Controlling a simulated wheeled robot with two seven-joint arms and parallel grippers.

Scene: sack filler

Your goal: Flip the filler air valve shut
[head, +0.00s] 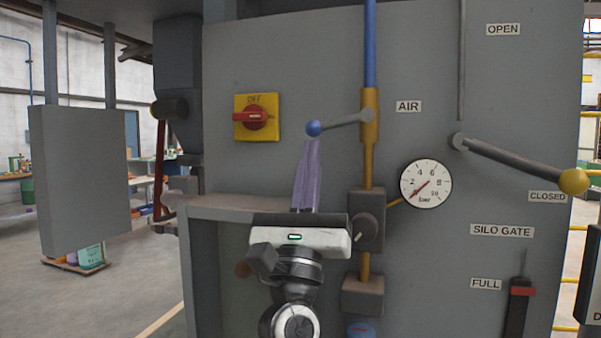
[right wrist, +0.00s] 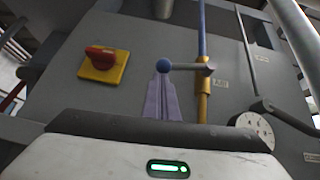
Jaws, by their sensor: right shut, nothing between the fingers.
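The air valve's lever (head: 345,121) sticks out to the left from the brass valve body (head: 369,115) on the blue air pipe, beside the AIR label. It ends in a blue ball knob (head: 313,128). The lever lies crosswise to the pipe. My right gripper (head: 309,150) is shut and empty, its pale purple fingers pointing up with the tips just below the knob. In the right wrist view the fingertips (right wrist: 163,78) also meet the blue knob (right wrist: 164,66) in the picture; I cannot tell whether they touch. My left gripper is not in view.
A red rotary switch (head: 254,117) marked OFF is left of the lever. A pressure gauge (head: 426,184) is at lower right, its needle low. The silo gate lever (head: 520,165) with a yellow ball points toward CLOSED. A grey ledge (head: 225,206) is by my right wrist.

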